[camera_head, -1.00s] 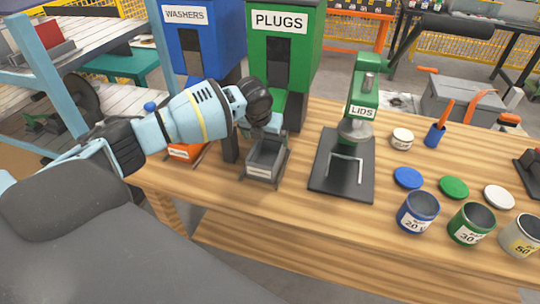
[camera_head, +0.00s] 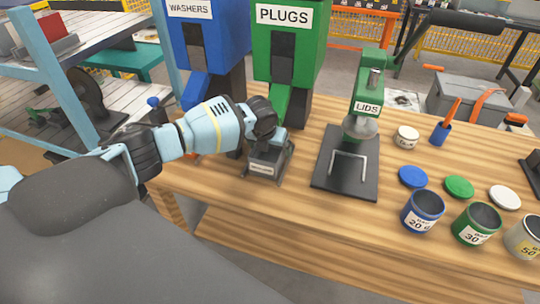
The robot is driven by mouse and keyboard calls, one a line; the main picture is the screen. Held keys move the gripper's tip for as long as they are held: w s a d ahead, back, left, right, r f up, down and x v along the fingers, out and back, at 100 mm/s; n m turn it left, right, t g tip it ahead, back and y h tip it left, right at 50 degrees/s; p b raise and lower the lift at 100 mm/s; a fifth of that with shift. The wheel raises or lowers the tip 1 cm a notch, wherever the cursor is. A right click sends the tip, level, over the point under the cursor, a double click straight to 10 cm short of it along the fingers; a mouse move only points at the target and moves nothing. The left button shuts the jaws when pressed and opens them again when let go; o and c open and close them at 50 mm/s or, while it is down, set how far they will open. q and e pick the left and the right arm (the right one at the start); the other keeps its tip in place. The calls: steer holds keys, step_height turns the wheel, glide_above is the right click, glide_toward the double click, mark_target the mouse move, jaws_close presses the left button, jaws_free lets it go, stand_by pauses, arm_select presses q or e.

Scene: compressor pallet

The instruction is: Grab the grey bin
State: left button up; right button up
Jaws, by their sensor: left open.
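The grey bin (camera_head: 264,166) sits on a dark stand on the wooden table, in front of the green PLUGS dispenser (camera_head: 282,45). It has a pale label on its front. My left gripper (camera_head: 272,138) is open, right at the bin's back and upper edge. The hand and fingers cover part of the bin's opening, and I cannot tell whether they touch it. My right gripper is not in view.
The blue WASHERS dispenser (camera_head: 205,45) stands left of the PLUGS one. The green LIDS press (camera_head: 366,110) stands right of the bin on a dark plate. Lids and labelled cans, such as the blue can (camera_head: 422,211), are at the right. Bare table (camera_head: 300,215) lies in front.

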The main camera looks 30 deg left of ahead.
arm_select(q)
steer(key=shift+c, duration=0.3)
steer(key=shift+r, duration=0.1)
steer(key=c, duration=0.8)
steer(key=shift+c, duration=0.2)
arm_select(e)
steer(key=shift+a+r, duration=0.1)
arm_select(q)
steer(key=shift+r, duration=0.55)
steer(key=s+d+r+p, duration=0.1)
steer(key=s+d+r, duration=0.3)
steer(key=s+d, duration=0.5)
steer(key=s, duration=0.4)
steer(key=shift+d+p, duration=0.2)
steer(key=shift+p, duration=0.15)
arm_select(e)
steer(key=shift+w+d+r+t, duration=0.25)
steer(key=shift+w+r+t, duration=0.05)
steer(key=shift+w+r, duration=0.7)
